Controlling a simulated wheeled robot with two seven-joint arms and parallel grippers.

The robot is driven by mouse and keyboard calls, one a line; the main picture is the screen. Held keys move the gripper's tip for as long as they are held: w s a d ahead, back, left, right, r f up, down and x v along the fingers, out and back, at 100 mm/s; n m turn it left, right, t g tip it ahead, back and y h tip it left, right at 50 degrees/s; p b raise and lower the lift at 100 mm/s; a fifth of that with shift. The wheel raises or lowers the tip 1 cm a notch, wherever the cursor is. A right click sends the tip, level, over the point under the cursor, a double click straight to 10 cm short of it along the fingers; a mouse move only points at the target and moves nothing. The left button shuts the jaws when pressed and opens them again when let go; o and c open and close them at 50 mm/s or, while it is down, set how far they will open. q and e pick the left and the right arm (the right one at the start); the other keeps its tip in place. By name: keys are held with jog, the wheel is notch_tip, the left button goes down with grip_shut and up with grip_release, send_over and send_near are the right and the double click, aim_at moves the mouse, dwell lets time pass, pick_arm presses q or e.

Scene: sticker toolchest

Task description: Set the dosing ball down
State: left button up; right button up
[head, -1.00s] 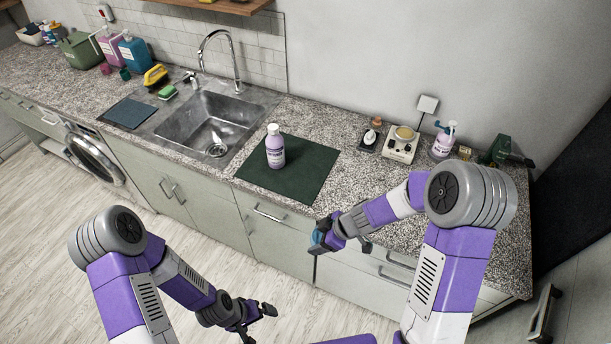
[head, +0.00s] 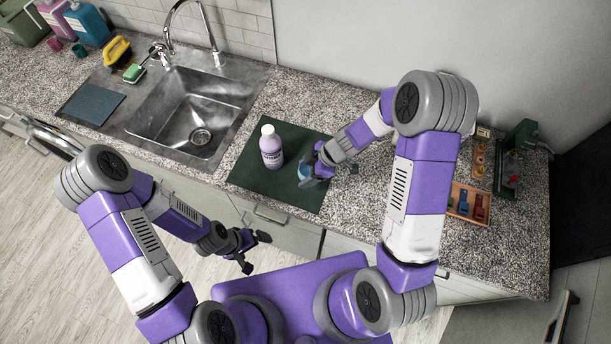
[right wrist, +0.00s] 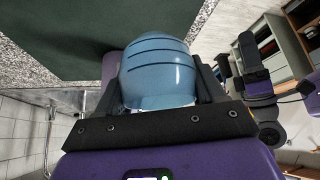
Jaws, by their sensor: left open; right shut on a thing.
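The dosing ball (right wrist: 157,70) is a blue, rounded cup with dark lines on it, filling the middle of the right wrist view. My right gripper (right wrist: 160,95) is shut on it, one finger on each side. In the head view the dosing ball (head: 304,171) shows as a small blue patch at my right gripper (head: 312,175), over the right part of the dark green mat (head: 250,185). I cannot tell whether the ball touches the mat. My left gripper (head: 254,252) is open and empty, in front of the counter's front edge.
A lilac bottle with a white cap (head: 271,148) stands upright on the mat, left of my right gripper. The sink (head: 190,110) lies further left. A wooden tray with coloured pieces (head: 468,203) is on the right. The mat's front part is clear.

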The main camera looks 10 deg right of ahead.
aim_at(307, 189)
jog(key=f, duration=0.3)
jog(key=shift+s+f+b, duration=0.1)
jog(key=shift+s+b, duration=0.2)
jog(key=shift+b, duration=0.1)
jog(key=shift+w+f+b, duration=0.15)
jog(key=shift+f+b, duration=0.5)
jog(key=shift+f, duration=1.6)
jog(key=shift+f, duration=0.1)
jog(key=o, duration=1)
jog(key=shift+o, duration=0.2)
jog(key=shift+d+r, duration=0.1)
jog(key=shift+r, duration=0.1)
jog(key=p+v, duration=0.3)
jog(key=v, duration=0.8)
jog(key=shift+d+r+p, duration=0.2)
jog(key=shift+r+p, duration=0.1)
jog(key=shift+r, duration=0.05)
